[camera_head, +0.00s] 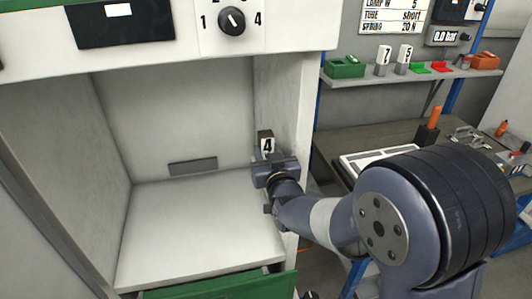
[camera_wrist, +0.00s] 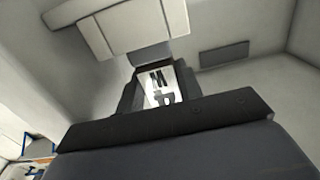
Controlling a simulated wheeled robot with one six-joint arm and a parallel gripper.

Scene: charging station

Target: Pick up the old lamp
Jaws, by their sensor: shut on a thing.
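The old lamp is a small dark block with a white label reading 4 (camera_head: 267,145), inside the white cabinet near its right wall. My gripper (camera_head: 268,160) reaches in from the right and is shut on the lower part of the lamp. In the wrist view the lamp's white label (camera_wrist: 160,88) shows between the two dark fingers of my gripper (camera_wrist: 160,84). The lamp's far end is close to a pale block (camera_wrist: 125,25) at the top of that view; I cannot tell whether they touch.
The cabinet floor (camera_head: 190,235) is bare, with a grey plate (camera_head: 193,167) on the back wall. A green drawer front (camera_head: 220,288) is below. At right, a shelf (camera_head: 400,75) holds blocks labelled 7 (camera_head: 383,62) and 5 (camera_head: 403,60), and a green box (camera_head: 344,67).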

